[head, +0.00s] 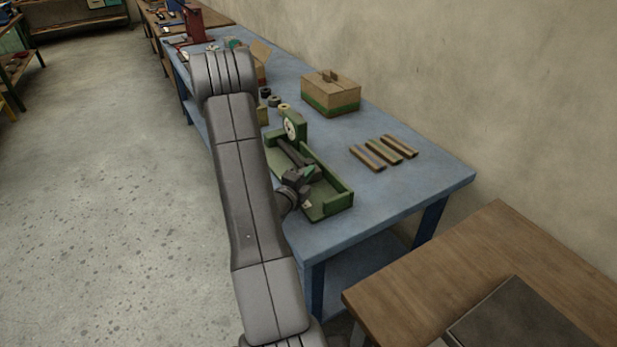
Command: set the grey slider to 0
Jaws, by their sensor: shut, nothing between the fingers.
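A green open-topped fixture (338,199) stands on the blue bench, with a round white dial (291,129) at its far end. A dark grey bar (291,152) lies lengthwise inside it; I cannot tell whether this is the grey slider. No scale marks or 0 can be read at this size. My gripper (308,174) is low over the middle of the fixture, near the close end of the bar. It is shut and holds nothing. I cannot tell whether it touches anything.
A cardboard box with a green band (331,93) stands behind, beside small dark rolls (273,100). A wooden table (470,255) is at front right. The bench's front right corner is clear.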

